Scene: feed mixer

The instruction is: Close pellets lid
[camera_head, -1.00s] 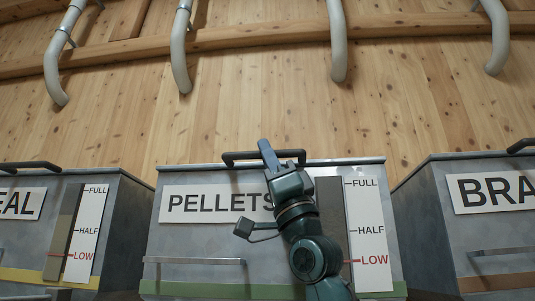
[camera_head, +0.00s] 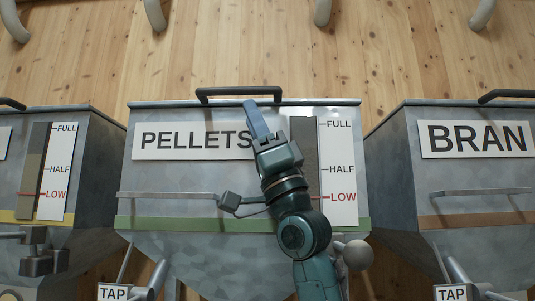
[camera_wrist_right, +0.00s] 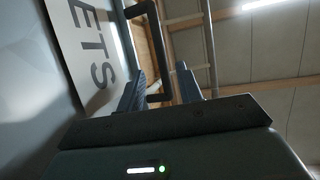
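The grey metal pellets bin (camera_head: 180,175) stands in the middle, labelled PELLETS. Its lid (camera_head: 165,104) shows as a thin flat edge along the top and looks down; I see no gap under it. The black lid handle (camera_head: 222,91) sits at the lid's front edge. My right gripper (camera_head: 250,104) is in front of the bin, its blue fingertips just below the handle's bar. In the right wrist view the gripper (camera_wrist_right: 160,88) has its two fingers apart with nothing held, and the handle (camera_wrist_right: 158,40) rises beyond them. I see no left gripper.
The bran bin (camera_head: 470,175) stands at the right and another bin (camera_head: 95,165) at the left, with narrow gaps between. A horizontal rail (camera_head: 165,195) crosses the pellets bin's front. A round knob (camera_head: 357,255) shows beside my right arm.

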